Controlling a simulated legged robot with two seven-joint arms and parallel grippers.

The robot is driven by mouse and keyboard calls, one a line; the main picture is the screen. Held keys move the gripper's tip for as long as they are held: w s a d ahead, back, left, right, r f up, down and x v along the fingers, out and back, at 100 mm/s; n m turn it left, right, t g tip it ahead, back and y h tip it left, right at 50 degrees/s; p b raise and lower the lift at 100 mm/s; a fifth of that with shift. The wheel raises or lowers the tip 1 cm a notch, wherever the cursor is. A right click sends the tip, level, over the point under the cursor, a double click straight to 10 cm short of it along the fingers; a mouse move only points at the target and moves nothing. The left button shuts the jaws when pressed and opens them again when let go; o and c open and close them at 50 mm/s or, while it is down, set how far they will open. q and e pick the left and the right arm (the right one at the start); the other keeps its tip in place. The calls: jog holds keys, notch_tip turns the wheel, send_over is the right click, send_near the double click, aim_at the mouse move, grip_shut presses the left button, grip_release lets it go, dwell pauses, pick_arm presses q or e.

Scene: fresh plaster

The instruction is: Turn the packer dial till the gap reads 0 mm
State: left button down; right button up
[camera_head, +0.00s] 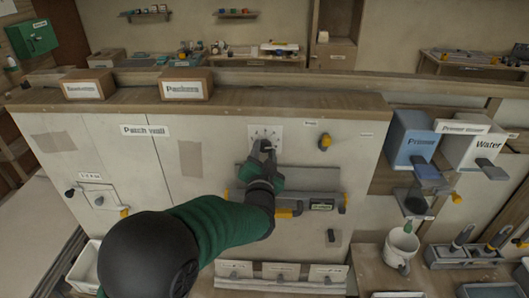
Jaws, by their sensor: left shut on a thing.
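The packer dial is a white plate (257,131) with small dark marks, on the upright plaster panel labelled "Patch wall" (145,131). My left gripper (264,147) reaches up to it from the lower left and is shut on the dial's knob. The fingers hide the knob, so its pointing direction cannot be told. Below is a grey ledge with yellow-ended parts and a small greenish readout (321,207). Its figures are too small to read. My right gripper is not in view.
A yellow knob (325,141) sits right of the dial. Boxes, one labelled "Packers" (182,89), stand on the panel's top. At right are a blue Primer tank (408,140), a white Water tank (470,150) and a white bucket (401,246). Open panel lies left of my arm.

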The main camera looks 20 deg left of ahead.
pick_arm(q)
jog(key=shift+f, duration=0.45)
jog(key=c, duration=1.2)
grip_release()
jog(key=shift+o, duration=1.5)
jog(key=shift+w+r, duration=0.1)
jog(key=shift+r, duration=0.15)
